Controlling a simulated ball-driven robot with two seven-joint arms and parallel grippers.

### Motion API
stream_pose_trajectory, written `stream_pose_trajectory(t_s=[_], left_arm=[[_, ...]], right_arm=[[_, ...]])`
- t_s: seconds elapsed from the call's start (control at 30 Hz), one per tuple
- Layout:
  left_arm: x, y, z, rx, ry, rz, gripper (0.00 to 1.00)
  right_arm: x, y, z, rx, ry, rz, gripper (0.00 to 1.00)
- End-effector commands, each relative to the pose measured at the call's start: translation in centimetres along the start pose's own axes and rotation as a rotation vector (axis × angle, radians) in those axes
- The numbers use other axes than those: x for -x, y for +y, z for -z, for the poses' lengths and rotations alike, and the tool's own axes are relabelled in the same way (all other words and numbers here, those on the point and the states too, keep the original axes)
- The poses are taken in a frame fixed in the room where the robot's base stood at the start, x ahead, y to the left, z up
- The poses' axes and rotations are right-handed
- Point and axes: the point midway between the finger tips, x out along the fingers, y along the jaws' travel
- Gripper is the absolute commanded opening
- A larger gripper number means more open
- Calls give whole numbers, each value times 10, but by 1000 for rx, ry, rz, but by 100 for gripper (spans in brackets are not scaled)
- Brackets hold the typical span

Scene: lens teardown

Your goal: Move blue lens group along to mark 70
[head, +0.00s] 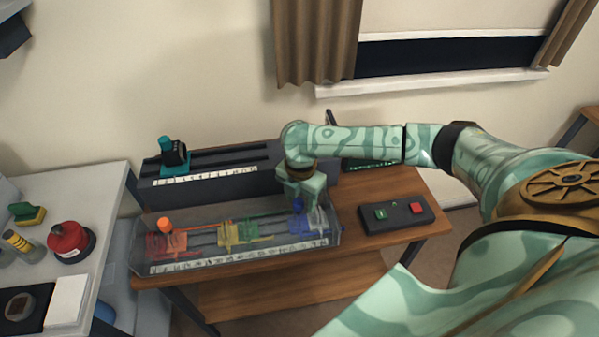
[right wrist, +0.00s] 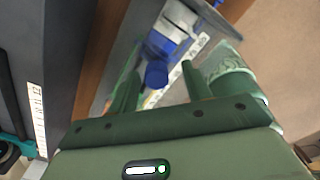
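The blue lens group (head: 303,224) sits at the right end of a clear-walled rail tray (head: 140,262) on the wooden table. Its upright blue knob (right wrist: 157,74) shows between my right gripper's fingers in the right wrist view. My right gripper (head: 299,201) reaches down over the blue group from above. The fingers (right wrist: 160,88) stand apart, with a gap visible on each side of the knob. A white scale strip (head: 235,258) runs along the tray's front; its numbers are too small to read. My left gripper is not in view.
A yellow-green group (head: 238,233) and a red group with an orange knob (head: 166,242) share the tray. Behind stands a dark rail unit with a teal carriage (head: 173,158). A button box (head: 396,214) lies right. A side table (head: 100,185) stands left.

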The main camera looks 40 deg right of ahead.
Motion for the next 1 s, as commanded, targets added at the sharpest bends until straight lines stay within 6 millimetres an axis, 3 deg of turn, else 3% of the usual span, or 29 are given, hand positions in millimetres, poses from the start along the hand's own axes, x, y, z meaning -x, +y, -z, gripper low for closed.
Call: stream_pose_trajectory(t_s=[0.17,0.27,0.5,0.7,0.83,1.0], left_arm=[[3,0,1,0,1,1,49],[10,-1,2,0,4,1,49],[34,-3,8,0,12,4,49],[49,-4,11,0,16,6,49],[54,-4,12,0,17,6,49],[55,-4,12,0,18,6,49]], right_arm=[[8,1,0,0,1,-2,49],[26,1,0,1,0,-5,49],[93,0,-1,0,-1,-6,49],[139,-1,-1,0,-1,-4,49],[156,-1,-1,-2,0,-2,49],[163,-1,-1,0,1,-1,49]])
